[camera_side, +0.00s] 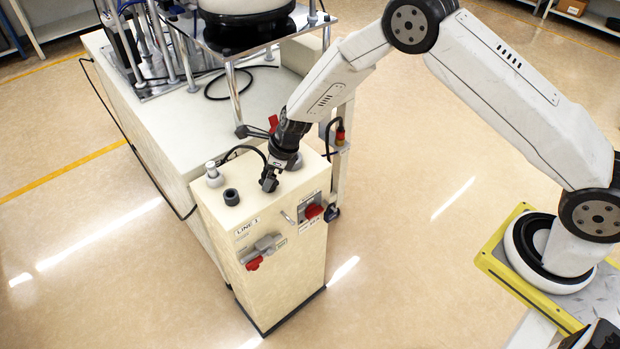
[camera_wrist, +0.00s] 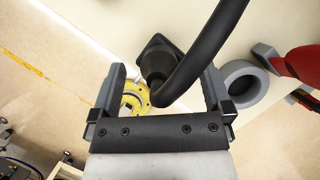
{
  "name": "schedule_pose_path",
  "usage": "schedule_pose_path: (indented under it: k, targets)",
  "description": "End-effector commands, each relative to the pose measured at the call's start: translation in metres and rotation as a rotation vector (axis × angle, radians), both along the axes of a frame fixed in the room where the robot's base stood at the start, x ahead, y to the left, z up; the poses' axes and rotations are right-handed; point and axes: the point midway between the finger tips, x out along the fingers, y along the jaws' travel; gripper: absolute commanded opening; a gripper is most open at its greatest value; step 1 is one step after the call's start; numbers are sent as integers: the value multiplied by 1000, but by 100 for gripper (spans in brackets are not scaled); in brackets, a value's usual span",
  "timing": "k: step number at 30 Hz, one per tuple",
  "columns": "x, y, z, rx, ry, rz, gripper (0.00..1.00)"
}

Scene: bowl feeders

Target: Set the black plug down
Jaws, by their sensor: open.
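The black plug (camera_wrist: 157,60) with its thick black cable (camera_wrist: 205,48) shows in the wrist view between the two fingers of my gripper (camera_wrist: 163,92). The fingers are open, with a visible gap on each side of the plug. In the side view my gripper (camera_side: 270,182) points down at the top of the cream cabinet (camera_side: 262,212). The plug is hard to tell from the dark fingers there. The cable (camera_side: 240,149) arches to the gripper from the left. I cannot tell whether the plug rests on the surface.
A dark round socket (camera_side: 231,197) and a pale fitting (camera_side: 213,176) stand on the cabinet top, left of my gripper. The front panel carries a red knob (camera_side: 313,211) and a red-tipped lever (camera_side: 262,250). A bench with a bowl feeder (camera_side: 245,22) stands behind.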

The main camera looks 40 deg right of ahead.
Motion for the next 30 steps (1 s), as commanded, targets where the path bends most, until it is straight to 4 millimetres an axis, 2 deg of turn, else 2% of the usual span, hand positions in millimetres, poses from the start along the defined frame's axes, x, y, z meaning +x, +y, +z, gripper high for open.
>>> schedule_pose_path:
  k: [21, 30]
  targets:
    - [-23, -24, 80, 0, -1, -1, 100]
    - [-29, -28, 96, 0, 1, 0, 100]
